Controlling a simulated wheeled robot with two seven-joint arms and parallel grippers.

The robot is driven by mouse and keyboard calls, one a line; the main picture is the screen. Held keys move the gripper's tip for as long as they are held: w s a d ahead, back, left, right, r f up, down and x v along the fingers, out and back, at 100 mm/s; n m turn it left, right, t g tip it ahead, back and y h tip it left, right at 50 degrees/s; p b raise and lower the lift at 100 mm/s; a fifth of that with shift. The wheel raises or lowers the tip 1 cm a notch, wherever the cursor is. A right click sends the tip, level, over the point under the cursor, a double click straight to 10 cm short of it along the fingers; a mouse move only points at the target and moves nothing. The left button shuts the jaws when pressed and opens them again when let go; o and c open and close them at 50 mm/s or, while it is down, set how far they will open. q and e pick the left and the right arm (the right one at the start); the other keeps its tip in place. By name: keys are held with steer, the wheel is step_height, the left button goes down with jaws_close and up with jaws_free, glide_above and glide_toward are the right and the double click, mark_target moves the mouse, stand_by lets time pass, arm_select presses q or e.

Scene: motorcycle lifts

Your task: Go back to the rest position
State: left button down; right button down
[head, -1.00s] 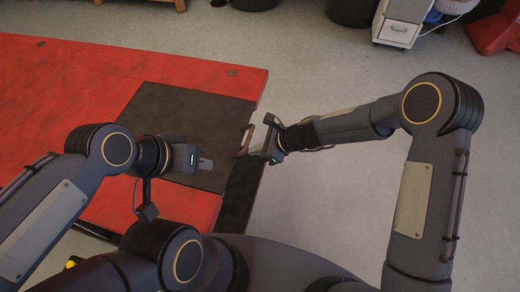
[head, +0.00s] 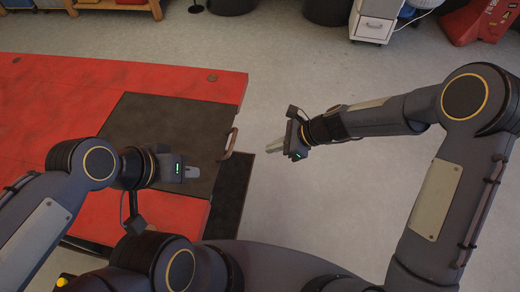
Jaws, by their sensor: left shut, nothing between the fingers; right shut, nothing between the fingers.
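My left gripper (head: 192,172) is shut and empty, over the dark panel (head: 160,125) set in the red lift platform (head: 60,85). My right gripper (head: 275,145) is shut and empty, over the grey floor to the right of the platform. It is apart from the brown handle (head: 229,143) at the panel's right edge. Both arms are bent, with the left one low over the platform and the right one reaching in from the right.
A dark strip (head: 232,195) lies beside the platform's right edge. A white drawer cabinet (head: 373,27), a red object (head: 480,22), dark bins (head: 327,10) and a wooden stand (head: 115,5) stand at the back. The floor (head: 310,80) between is clear.

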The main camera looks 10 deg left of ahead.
steer(key=shift+d+r, duration=0.45)
steer(key=shift+d, duration=0.1)
steer(key=s+d+r+n+t+h+p, duration=0.1)
steer(key=s+d+r+n, duration=0.25)
steer(key=d+r, duration=0.4)
steer(key=s+d+r+n+t+p, duration=0.1)
steer(key=s+d+r+n, duration=0.1)
steer(key=d+r+n, duration=0.35)
steer(key=s+d+r+n+t+h, duration=0.2)
steer(key=s+d+r+n, duration=0.1)
steer(key=s+d, duration=0.3)
steer(key=s+d+r+n+t+h+p, duration=0.1)
steer(key=s+d+r+n+t+h, duration=0.1)
steer(key=s+d, duration=0.4)
steer(key=s+r+n, duration=0.1)
steer(key=s, duration=0.2)
steer(key=shift+d+n+h, duration=0.3)
steer(key=shift+d+n, duration=0.05)
steer(key=shift+n, duration=0.05)
steer(key=shift+r, duration=0.1)
